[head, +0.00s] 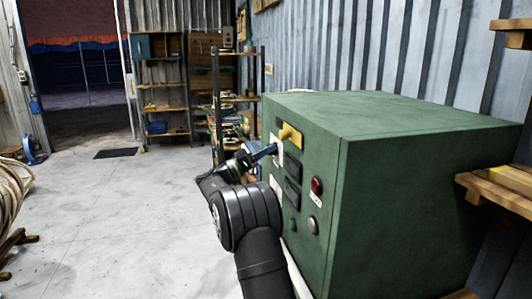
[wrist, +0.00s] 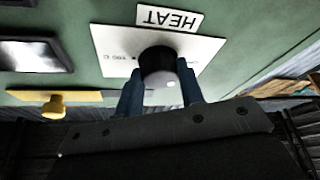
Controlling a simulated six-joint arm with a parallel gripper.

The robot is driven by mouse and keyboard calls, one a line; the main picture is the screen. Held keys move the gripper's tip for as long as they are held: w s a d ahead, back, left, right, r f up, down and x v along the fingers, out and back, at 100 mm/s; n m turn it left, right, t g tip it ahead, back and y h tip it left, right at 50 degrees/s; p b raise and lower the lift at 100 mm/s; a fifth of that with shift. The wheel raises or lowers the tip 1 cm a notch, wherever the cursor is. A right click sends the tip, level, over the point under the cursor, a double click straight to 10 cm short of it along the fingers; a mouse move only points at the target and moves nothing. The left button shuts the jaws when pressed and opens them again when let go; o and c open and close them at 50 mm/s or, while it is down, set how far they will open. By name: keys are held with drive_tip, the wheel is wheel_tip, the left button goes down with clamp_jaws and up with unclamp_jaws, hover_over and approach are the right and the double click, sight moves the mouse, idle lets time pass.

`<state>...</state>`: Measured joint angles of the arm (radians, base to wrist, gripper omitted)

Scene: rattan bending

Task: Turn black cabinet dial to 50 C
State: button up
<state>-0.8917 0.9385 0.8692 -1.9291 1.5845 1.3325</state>
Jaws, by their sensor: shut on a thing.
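The green cabinet (head: 420,115) stands at the right in the head view. The black dial (wrist: 157,62) sits on a white scale plate (wrist: 112,42) under an upside-down HEAT label (wrist: 168,18) in the wrist view. My gripper (wrist: 158,84) is shut on the dial, with one blue finger on each side. A small pale spot shows on the dial near the fingers. Part of the scale reads about 100 C; the rest is hidden or too blurred, so I cannot tell the setting. In the head view my gripper (head: 272,150) reaches the cabinet front and hides the dial.
A yellow handle (head: 290,134) on a yellow plate is close to my gripper. A red button (head: 316,185) and a grey knob (head: 312,225) are lower on the cabinet front. Shelves (head: 162,85) stand behind.

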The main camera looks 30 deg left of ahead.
drive_tip(key=shift+w+a+m+g+h, duration=0.1)
drive_tip(key=shift+m+g+h, duration=0.6)
drive_tip(key=shift+m, duration=1.2)
drive_tip(key=shift+m+g+h, duration=0.5)
drive_tip(key=shift+m+h, duration=0.35)
drive_tip(key=shift+m, duration=1.05)
drive_tip(key=shift+w+a+m+g+h, duration=0.1)
drive_tip(key=shift+m+g+h, duration=0.6)
drive_tip(key=shift+m, duration=1.5)
drive_tip(key=o, duration=1)
drive_tip(key=shift+s, duration=0.1)
drive_tip(key=v, duration=1.7)
drive_tip(key=shift+a+f, duration=0.15)
drive_tip(key=shift+f, duration=0.05)
drive_tip(key=x, duration=1.7)
drive_tip(key=shift+d+r, duration=0.2)
